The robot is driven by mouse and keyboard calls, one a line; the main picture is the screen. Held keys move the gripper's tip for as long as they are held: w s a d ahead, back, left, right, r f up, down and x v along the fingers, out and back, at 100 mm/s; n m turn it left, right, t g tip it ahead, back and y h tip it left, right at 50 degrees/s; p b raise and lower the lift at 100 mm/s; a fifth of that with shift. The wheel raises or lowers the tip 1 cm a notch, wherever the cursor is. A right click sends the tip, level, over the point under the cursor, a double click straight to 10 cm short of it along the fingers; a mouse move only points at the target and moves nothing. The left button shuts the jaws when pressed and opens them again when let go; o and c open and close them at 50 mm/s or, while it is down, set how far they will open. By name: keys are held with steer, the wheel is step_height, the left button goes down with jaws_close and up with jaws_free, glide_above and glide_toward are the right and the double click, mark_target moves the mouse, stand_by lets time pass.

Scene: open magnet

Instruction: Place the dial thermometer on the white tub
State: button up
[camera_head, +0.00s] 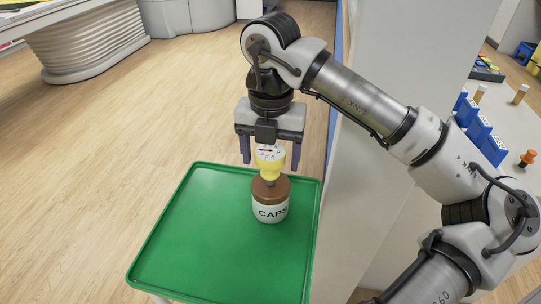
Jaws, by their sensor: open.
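The dial thermometer (269,158) has a yellow body, a pale dial face with a red needle, and a short stem pointing down. It stands roughly upright over the brown lid of the white tub (270,209), which is lettered "CAPS". Its lower end appears to meet the lid, though the exact contact is too small to make out. My gripper (270,165) is directly above the tub, pointing down. Its two dark fingers are spread wide, one on each side of the thermometer, with gaps showing between them and it.
The tub stands on a green tray-topped table (195,245), otherwise bare. A pale partition (385,40) rises right of it. Beyond that, a white counter holds blue racks (480,130) and an orange-capped item (527,158). Open wooden floor lies to the left.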

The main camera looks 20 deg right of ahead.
step_height(320, 180, up, 11)
stand_by(0.3)
